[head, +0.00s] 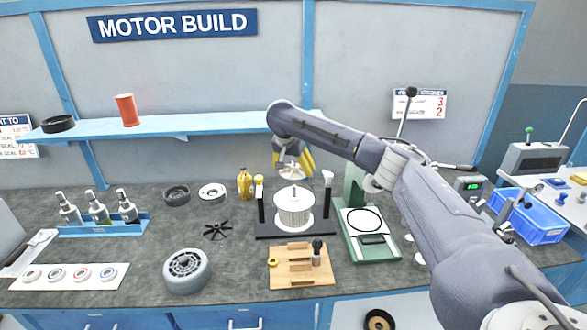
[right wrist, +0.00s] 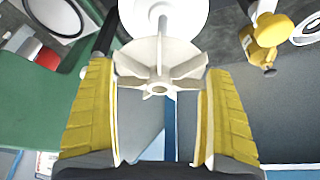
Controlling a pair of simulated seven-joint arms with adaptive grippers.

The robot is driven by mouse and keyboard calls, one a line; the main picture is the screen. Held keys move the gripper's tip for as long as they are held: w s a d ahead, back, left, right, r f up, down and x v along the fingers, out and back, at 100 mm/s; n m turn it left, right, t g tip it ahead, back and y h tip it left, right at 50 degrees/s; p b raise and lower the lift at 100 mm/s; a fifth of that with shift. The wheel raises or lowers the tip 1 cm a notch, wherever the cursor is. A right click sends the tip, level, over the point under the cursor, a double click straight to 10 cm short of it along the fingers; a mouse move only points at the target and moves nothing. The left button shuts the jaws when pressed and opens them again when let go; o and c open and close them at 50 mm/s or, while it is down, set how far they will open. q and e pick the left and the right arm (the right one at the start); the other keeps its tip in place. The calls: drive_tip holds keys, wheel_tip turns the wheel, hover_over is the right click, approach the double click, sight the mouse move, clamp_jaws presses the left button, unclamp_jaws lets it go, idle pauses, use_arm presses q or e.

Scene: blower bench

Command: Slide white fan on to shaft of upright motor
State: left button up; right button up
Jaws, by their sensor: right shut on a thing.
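The white fan (head: 292,170) is in the grasp of my right gripper (head: 293,158), above the upright motor (head: 294,212). The motor is a white ribbed cylinder on a black stand (head: 322,232) with two posts. In the right wrist view, the fan (right wrist: 157,88) sits between the yellow fingers of the right gripper (right wrist: 158,110), its hub hole facing the camera. The motor's round white top (right wrist: 190,15) shows behind the fan. A thin rod, perhaps the shaft, runs from there toward the hub; I cannot tell whether it enters. My left gripper is out of view.
A black fan (head: 217,231) lies left of the stand. A wooden block (head: 290,280) is in front and a green fixture (head: 383,248) is to the right. A grey wheel-like part (head: 187,270) lies at front left.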

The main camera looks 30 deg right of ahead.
sight(289, 175)
drive_tip(key=shift+f, duration=0.2)
drive_tip(key=shift+f, duration=2.25)
drive_tip(key=shift+f, duration=2.85)
idle(0.4)
drive_tip(key=o, duration=0.7)
drive_tip(key=v, duration=1.2)
